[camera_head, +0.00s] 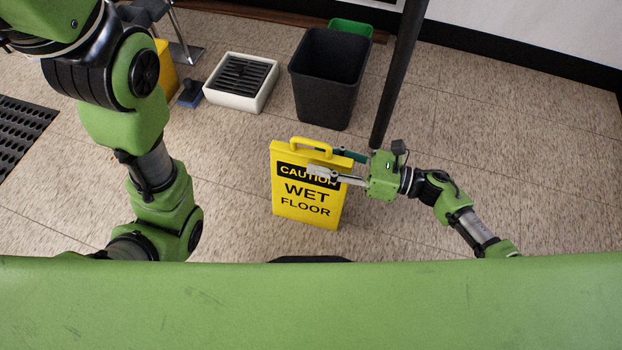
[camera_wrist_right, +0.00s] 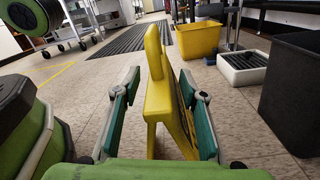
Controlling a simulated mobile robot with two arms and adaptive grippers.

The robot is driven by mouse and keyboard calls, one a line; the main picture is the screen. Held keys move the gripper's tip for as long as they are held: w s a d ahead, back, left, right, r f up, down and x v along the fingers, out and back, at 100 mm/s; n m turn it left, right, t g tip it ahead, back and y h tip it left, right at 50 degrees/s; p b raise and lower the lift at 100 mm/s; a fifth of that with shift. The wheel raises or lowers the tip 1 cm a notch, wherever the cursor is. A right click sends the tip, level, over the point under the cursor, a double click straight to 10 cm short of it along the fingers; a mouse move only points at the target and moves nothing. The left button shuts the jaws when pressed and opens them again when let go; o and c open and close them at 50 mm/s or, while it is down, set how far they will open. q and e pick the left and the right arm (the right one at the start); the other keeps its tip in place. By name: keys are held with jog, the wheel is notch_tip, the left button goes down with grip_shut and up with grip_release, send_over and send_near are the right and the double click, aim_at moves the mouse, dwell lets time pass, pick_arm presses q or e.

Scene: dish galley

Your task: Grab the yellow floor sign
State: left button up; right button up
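The yellow floor sign (camera_head: 309,208) stands upright on the tiled floor in the head view. It has a looped handle on top and reads "CAUTION WET FLOOR". My right gripper (camera_head: 322,160) comes in from the right at its upper part, one finger in front of the lettered face and one behind. In the right wrist view, the sign (camera_wrist_right: 157,95) is edge-on between the two open fingers. A gap shows at the left finger; the right finger is close to the sign, and contact there is unclear. My left arm shows, but its gripper does not.
Behind the sign stand a black bin (camera_head: 325,85), a white floor sink with a dark grate (camera_head: 219,98), and a yellow bucket (camera_head: 166,68). A dark post (camera_head: 398,75) rises behind my right gripper. A black mat (camera_head: 20,130) lies at far left. Floor right of the sign is clear.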

jog(key=shift+b+x, duration=0.3)
jog(key=shift+x, duration=1.05)
grip_shut()
